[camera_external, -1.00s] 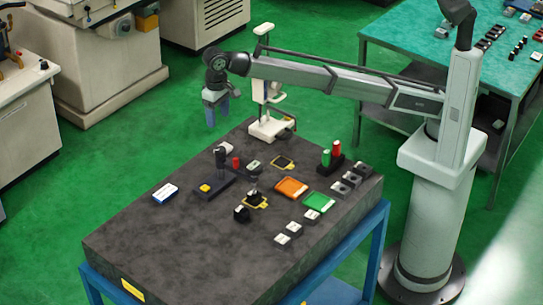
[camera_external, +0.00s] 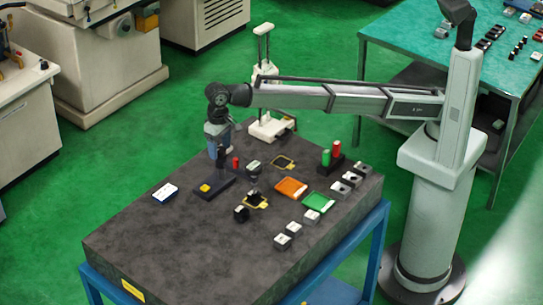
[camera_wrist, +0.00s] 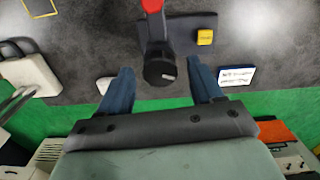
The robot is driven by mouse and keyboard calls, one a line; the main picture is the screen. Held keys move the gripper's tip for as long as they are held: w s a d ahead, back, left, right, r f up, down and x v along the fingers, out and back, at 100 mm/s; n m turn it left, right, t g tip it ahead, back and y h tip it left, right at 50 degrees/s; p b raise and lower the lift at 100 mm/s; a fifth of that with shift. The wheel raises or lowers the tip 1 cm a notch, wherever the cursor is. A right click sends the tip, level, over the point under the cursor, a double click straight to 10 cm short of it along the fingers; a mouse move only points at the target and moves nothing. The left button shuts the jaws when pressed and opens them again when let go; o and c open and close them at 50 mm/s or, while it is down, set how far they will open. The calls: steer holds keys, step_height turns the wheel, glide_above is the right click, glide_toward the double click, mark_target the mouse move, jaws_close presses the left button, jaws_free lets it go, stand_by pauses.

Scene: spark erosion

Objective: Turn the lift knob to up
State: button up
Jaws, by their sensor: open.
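A black knob (camera_wrist: 160,72) with a short white mark on its round top stands on a tall dark post in the wrist view. It appears to be the lift knob, and no label can be read. The post rises by a dark box (camera_external: 214,190) with a yellow button (camera_external: 205,188). My gripper (camera_wrist: 161,66) is open, with one blue finger on each side of the knob and gaps showing between. In the external view my gripper (camera_external: 217,146) points down over the post and hides much of it.
A white-and-blue block (camera_external: 165,192) lies left of the box. A white stand (camera_external: 268,127) is behind. Orange (camera_external: 291,187) and green (camera_external: 319,202) trays lie to the right. The slab's front left is clear.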

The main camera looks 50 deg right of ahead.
steer(key=c, duration=1.1)
steer(key=shift+n, duration=0.3)
steer(key=n, duration=0.9)
steer(key=shift+a+n, duration=0.1)
steer(key=shift+n, duration=0.3)
steer(key=n, duration=0.5)
steer(key=shift+s, duration=0.1)
steer(key=n, duration=0.5)
steer(key=shift+n, duration=0.4)
